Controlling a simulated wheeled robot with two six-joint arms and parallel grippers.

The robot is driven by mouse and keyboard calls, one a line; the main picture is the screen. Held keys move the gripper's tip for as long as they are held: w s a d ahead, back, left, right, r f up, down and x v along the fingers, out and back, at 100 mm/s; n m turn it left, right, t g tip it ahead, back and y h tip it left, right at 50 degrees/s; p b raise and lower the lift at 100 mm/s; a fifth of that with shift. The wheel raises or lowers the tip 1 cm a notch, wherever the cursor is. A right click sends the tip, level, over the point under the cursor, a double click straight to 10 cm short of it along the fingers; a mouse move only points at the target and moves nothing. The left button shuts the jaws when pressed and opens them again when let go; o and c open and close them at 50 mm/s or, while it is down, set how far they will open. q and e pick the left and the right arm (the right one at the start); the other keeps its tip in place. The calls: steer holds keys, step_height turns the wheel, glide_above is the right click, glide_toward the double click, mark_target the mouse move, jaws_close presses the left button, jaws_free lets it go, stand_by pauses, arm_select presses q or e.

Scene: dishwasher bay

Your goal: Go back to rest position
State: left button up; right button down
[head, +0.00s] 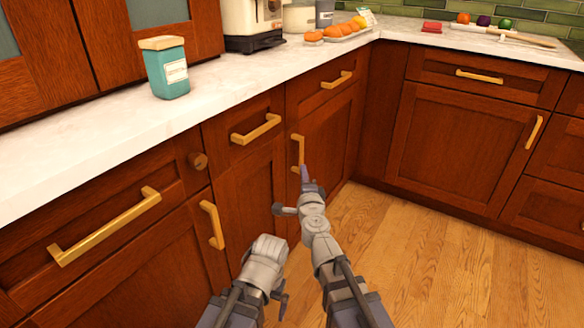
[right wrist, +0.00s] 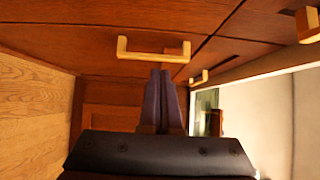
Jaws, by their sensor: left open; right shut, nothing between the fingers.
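My left gripper (head: 264,250) is at the bottom of the head view, low in front of the cabinet doors. It is open, and its fingertips are mostly hidden behind the wrist. My right gripper (head: 307,178) reaches forward in the head view, just beside the upright brass handle (head: 298,152) of a lower door. In the right wrist view its two dark fingers (right wrist: 163,78) are together with nothing between them. Their tips appear close to a brass handle (right wrist: 153,55); I cannot tell whether they touch it.
Wooden cabinets with brass handles (head: 105,228) stand close on the left and across the back right. The white counter (head: 110,115) holds a teal canister (head: 166,72), a toaster (head: 252,22) and a tray of oranges (head: 340,34). The wooden floor (head: 430,265) at right is clear.

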steer(key=s+a+f+n+g+y, duration=0.1)
steer(key=s+f+n+g+y, duration=0.3)
steer(key=f+n, duration=0.35)
steer(key=s+a+f+n+g+y, duration=0.1)
steer(key=s+a+f+n+g, duration=0.1)
steer(key=s+f+n+g, duration=0.5)
steer(key=s+d+f+n+g+h, duration=0.1)
steer(key=s+d+f+g+h, duration=0.25)
steer(key=s+d, duration=0.35)
steer(key=s+d+f+n+g+h, duration=0.2)
steer(key=s+d+f+g+h, duration=0.15)
steer(key=d, duration=0.55)
steer(key=s+a+r+n+p, duration=0.4)
steer(key=s+a+r+p, duration=0.3)
steer(key=a+r+p, duration=0.4)
step_height(320, 180, up, 36)
steer(key=p, duration=3.6)
steer(key=shift+w+a, duration=0.3)
steer(key=shift+w, duration=0.05)
steer(key=shift+f, duration=0.15)
